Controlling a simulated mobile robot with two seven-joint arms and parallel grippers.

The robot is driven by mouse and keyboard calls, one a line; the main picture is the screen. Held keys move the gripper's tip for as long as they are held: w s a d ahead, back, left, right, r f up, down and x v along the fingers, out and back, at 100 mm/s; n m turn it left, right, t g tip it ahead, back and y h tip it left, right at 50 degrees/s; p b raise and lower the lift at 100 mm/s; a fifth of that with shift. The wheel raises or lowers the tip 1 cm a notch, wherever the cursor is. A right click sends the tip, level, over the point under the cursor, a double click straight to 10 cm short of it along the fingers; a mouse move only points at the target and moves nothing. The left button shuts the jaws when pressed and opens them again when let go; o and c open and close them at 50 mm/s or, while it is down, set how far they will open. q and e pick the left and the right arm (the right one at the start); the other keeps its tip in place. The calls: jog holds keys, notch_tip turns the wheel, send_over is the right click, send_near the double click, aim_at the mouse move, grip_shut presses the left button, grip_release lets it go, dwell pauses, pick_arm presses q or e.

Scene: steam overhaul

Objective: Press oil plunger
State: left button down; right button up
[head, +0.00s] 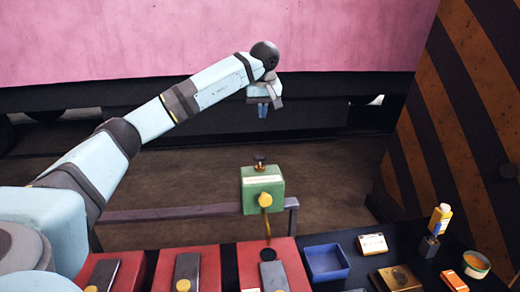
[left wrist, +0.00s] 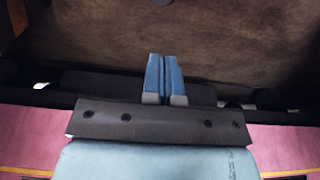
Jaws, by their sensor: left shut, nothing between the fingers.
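A green oil box (head: 262,190) with a yellow knob on its front stands at the back of the workbench, near a grey rail. A dark plunger (head: 259,162) sticks up from its top. A brass-coloured spout runs down from the box toward the bench. My left gripper (head: 263,112) hangs above the box with its fingers pointing down, clear of the plunger. In the left wrist view its blue fingers (left wrist: 164,78) are together with nothing between them. A dark round shape (left wrist: 162,2) is cut off at the top edge of that view; I cannot tell what it is. My right gripper is not in view.
Red blocks with grey bars line the bench front. To the right lie a blue tray (head: 326,262), a brown box (head: 395,279), a yellow bottle (head: 440,219) and an orange tin (head: 476,264). A striped panel (head: 470,110) stands at right. The space around my gripper is free.

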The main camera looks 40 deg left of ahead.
aim_at(260, 156)
pick_arm(q)
jog(key=x, duration=0.8)
jog(key=p+x, duration=0.1)
jog(key=x, duration=0.3)
jog(key=shift+s+d+f, duration=0.25)
jog(key=shift+s+f, duration=0.05)
jog(key=shift+f, duration=0.75)
jog(key=shift+f, duration=1.45)
jog(key=shift+d+r, duration=0.1)
jog(key=b+v, duration=0.1)
jog(key=v, duration=1.3)
